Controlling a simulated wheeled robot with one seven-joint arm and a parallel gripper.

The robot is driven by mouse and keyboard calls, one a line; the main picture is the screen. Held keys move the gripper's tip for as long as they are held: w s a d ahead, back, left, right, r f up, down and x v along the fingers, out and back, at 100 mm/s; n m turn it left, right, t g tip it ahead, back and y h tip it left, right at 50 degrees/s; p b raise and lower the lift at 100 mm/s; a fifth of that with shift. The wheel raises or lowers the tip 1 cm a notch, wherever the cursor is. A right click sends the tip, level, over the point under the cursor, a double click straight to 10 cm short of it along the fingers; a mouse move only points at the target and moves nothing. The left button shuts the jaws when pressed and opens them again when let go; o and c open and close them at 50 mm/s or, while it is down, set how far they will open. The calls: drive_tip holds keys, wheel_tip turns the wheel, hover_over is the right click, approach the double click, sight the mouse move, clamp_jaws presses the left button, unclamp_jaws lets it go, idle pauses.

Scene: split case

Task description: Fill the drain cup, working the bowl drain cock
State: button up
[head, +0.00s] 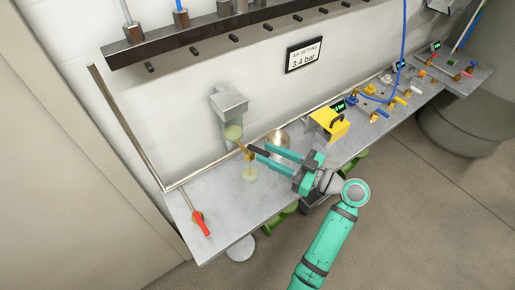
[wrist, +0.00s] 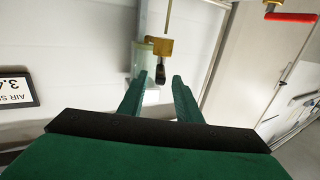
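A small bowl (head: 233,132) with yellowish liquid hangs under a grey wall bracket. Below it is the brass drain cock (head: 248,154), with a black lever (head: 260,151). The clear drain cup (head: 250,174) stands under the cock with pale yellow in it; its exact level is too small to tell. My gripper (head: 265,156) reaches in from the right at the lever. In the wrist view, my gripper (wrist: 160,78) is open, with one finger on each side of the black lever (wrist: 161,73) and gaps visible. The brass cock (wrist: 160,47) is just beyond, beside a translucent vessel (wrist: 142,60).
A wall sign (head: 304,55) reads 3.4 bar. The bench (head: 215,190) is clear left of the cup.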

sight(269, 155)
drive_tip(key=shift+v, duration=2)
idle(4.4)
